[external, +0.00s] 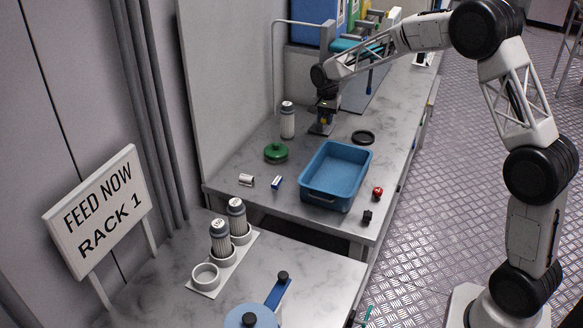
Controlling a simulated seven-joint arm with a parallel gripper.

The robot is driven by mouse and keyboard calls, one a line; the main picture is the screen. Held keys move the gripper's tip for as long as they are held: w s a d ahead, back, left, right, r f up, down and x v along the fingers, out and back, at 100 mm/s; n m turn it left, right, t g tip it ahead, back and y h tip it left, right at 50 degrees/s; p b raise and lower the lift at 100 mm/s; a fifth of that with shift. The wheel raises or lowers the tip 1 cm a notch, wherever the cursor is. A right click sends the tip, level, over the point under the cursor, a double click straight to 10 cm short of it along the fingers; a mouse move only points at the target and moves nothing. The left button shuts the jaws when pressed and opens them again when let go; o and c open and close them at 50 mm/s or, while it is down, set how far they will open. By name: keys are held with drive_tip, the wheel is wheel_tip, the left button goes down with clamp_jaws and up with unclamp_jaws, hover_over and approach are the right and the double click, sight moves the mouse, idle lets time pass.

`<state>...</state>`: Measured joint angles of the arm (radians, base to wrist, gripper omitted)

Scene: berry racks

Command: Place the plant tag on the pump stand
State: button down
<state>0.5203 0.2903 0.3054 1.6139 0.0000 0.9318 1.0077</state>
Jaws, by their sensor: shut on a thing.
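My gripper (322,129) points down over the far part of the long marbled bench. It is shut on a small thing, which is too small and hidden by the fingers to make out. I cannot pick out a plant tag for certain, and I cannot tell which thing is the pump stand. A white bottle with a grey cap (288,121) stands upright just left of my gripper, apart from it. A flat black ring (363,137) lies to its right.
A blue tray (318,195) stands nearer, with a green lidded pot (276,154) to its left and a red knob-like thing (377,193) to its right. On the near bench, a white holder (205,277) has two bottles and one empty ring. A sign (100,210) reads "FEED NOW RACK 1".

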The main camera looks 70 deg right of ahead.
drive_tip(key=w+a+f, duration=0.1)
drive_tip(key=w+a, duration=0.7)
drive_tip(key=a, duration=0.4)
drive_tip(key=w+a+f, duration=0.2)
drive_tip(key=w+a, duration=0.5)
drive_tip(key=a, duration=0.6)
drive_tip(key=w+a+f, duration=0.1)
drive_tip(key=w+a, duration=0.2)
drive_tip(key=a, duration=1.2)
drive_tip(key=w+a+f, duration=0.1)
drive_tip(key=w+a, duration=0.2)
drive_tip(key=a, duration=1.2)
drive_tip(key=shift+w+a+f+m, duration=0.3)
drive_tip(key=shift+a+f, duration=0.05)
hover_over(197, 238)
drive_tip(key=shift+f, duration=3.1)
drive_tip(key=shift+f, duration=0.1)
drive_tip(key=shift+f, duration=1.8)
drive_tip(key=shift+f, duration=0.1)
